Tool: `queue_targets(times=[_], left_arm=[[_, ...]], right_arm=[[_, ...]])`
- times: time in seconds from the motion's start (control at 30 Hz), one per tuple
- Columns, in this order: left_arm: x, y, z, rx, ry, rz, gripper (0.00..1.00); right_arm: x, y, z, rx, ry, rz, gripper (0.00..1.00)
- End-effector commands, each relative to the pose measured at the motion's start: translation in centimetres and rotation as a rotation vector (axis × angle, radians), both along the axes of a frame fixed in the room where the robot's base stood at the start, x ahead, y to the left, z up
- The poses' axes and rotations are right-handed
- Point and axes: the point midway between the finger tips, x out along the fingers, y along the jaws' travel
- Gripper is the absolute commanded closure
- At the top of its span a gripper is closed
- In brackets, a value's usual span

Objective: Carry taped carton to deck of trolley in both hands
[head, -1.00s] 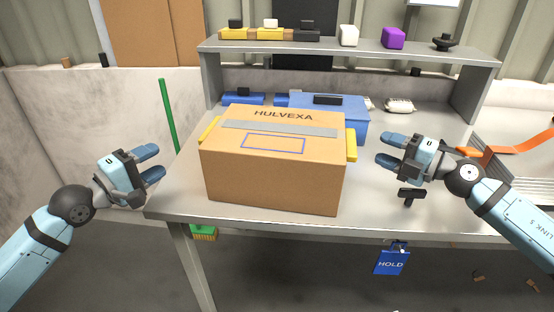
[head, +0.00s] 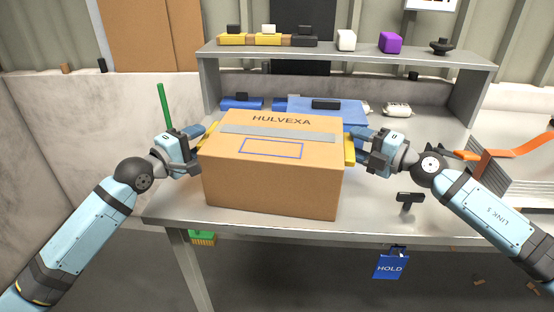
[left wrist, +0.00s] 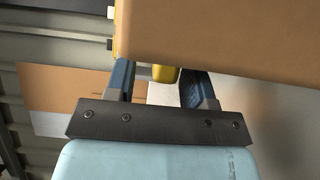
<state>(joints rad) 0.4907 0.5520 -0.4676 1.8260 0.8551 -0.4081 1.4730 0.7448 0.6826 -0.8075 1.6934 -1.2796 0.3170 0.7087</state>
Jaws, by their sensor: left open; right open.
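The taped carton (head: 272,185), brown with a grey tape strip and the word HULVEXA, sits on the steel bench near its front edge. It has a yellow handle on each side; the right handle (head: 349,151) shows clearly. My left gripper (head: 203,133) is open at the carton's left side, by the left handle. In the left wrist view the open fingers (left wrist: 160,80) stand on either side of a yellow piece (left wrist: 165,74), close to the carton (left wrist: 225,40). My right gripper (head: 356,143) is open at the right handle. No trolley is visible.
A black T-shaped object (head: 409,201) stands on the bench (head: 375,210) at right. A blue HOLD tag (head: 390,266) hangs at the front edge.

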Motion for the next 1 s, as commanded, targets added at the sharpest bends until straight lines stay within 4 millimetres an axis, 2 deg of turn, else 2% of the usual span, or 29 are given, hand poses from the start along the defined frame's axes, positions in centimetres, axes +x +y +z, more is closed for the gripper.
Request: queue_targets(times=[0.13, 0.43, 0.47, 0.67, 1.0], left_arm=[[0.76, -0.55, 0.05, 0.001, -0.001, 0.0, 0.51], [0.88, -0.66, 0.0, 0.0, 0.0, 0.0, 0.51], [0.88, -0.64, 0.0, 0.0, 0.0, 0.0, 0.53], [0.87, -0.64, 0.01, 0.0, 0.0, 0.0, 0.99], [0.86, -0.63, 0.0, 0.0, 0.0, 0.0, 1.0]], right_arm=[[0.29, 0.46, 0.09, 0.0, -0.001, 0.0, 0.51], [0.35, 0.51, 0.06, 0.0, -0.001, 0.0, 0.51], [0.35, 0.5, 0.06, 0.0, -0.001, 0.0, 0.53], [0.34, 0.49, 0.05, 0.0, 0.0, 0.0, 0.99], [0.34, 0.48, 0.04, 0.0, 0.0, 0.0, 1.0]])
